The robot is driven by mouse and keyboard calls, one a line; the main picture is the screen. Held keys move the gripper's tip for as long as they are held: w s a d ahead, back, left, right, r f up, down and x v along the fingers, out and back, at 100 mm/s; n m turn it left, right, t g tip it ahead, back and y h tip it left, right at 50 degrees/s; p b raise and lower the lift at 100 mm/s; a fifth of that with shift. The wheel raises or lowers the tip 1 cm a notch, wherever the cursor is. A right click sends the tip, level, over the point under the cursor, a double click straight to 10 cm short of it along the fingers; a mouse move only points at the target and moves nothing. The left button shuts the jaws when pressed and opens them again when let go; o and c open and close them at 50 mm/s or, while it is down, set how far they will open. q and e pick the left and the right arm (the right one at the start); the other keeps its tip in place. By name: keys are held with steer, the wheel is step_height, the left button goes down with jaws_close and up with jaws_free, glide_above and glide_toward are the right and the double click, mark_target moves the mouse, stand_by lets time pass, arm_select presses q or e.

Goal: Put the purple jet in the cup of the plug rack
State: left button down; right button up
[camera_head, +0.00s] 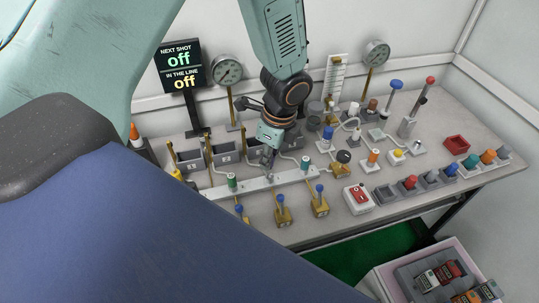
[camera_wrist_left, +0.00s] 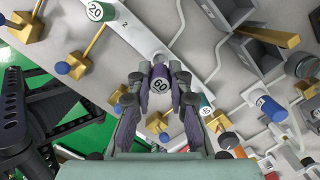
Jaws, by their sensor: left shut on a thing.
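My left gripper (camera_head: 268,160) points down over the white rail (camera_head: 285,179) on the bench. In the left wrist view the left gripper (camera_wrist_left: 158,98) is shut on the purple jet (camera_wrist_left: 160,71), whose pale end reads 60. The jet is too small to make out in the head view. A row of grey cups, which looks like the plug rack (camera_head: 385,194), runs along the right of the bench, well to the right of the gripper. Several cups hold coloured plugs; the nearest looks empty. My right gripper is not in view.
Brass valves with blue knobs (camera_head: 320,201) line the front. A red-and-white box (camera_head: 358,198) and small coloured plugs (camera_head: 397,155) stand between gripper and rack. A red tray (camera_head: 456,145) lies behind the rack.

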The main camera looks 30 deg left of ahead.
arm_select(q)
steer(key=shift+r+p, duration=0.3)
steer(key=shift+r, duration=0.1)
